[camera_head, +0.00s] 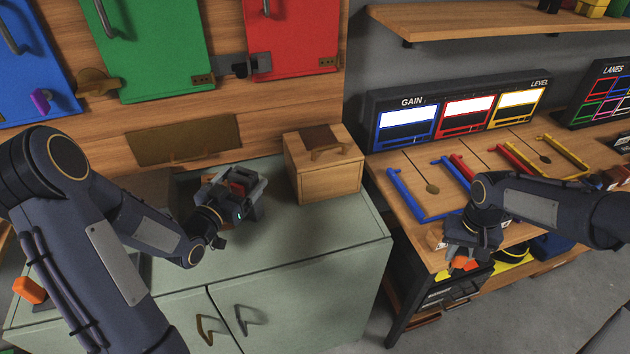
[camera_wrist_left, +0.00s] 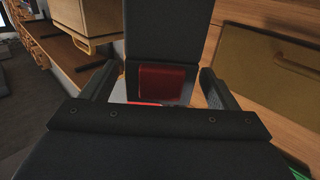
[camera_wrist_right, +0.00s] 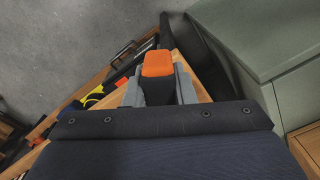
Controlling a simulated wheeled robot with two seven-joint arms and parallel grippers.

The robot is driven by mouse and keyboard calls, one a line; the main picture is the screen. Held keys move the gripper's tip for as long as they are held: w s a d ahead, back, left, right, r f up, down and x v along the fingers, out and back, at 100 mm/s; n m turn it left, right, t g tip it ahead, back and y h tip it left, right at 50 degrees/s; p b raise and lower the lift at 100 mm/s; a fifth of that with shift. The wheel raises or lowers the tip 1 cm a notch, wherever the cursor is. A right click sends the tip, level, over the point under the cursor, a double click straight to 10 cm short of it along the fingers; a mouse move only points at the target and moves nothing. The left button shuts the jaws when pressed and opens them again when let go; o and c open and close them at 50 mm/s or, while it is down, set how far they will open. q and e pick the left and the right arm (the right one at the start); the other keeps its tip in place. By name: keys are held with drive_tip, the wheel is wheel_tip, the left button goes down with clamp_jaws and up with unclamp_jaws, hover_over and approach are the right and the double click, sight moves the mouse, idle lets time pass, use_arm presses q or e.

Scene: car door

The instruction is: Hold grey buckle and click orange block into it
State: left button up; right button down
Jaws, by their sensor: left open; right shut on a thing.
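The grey buckle (camera_head: 254,184) with a red part stands on the green-grey cabinet top. In the left wrist view it shows as a dark upright piece (camera_wrist_left: 168,35) with a red face (camera_wrist_left: 165,83). My left gripper (camera_head: 238,195) is open, with its fingers on either side of the buckle; I cannot tell whether they touch it. My right gripper (camera_head: 466,256) points down by the front of the wooden workbench, shut on the orange block (camera_wrist_right: 158,64). The block's orange end sticks out beyond the fingers, with a dark part between them. Buckle and block are far apart.
A wooden box (camera_head: 322,178) stands right of the buckle on the cabinet (camera_head: 330,240). Colored handles lie on the workbench (camera_head: 420,215) at right. Another orange piece (camera_head: 28,290) lies at far left. Colored doors (camera_head: 150,45) hang on the wooden wall behind. A gap separates cabinet and workbench.

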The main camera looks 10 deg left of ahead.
use_arm(q)
drive_tip(key=shift+w+d, duration=0.15)
drive_tip(key=shift+w, duration=0.4)
use_arm(e)
drive_tip(key=shift+r, duration=0.15)
use_arm(q)
drive_tip(key=c, duration=1.2)
drive_tip(key=o, duration=1.2)
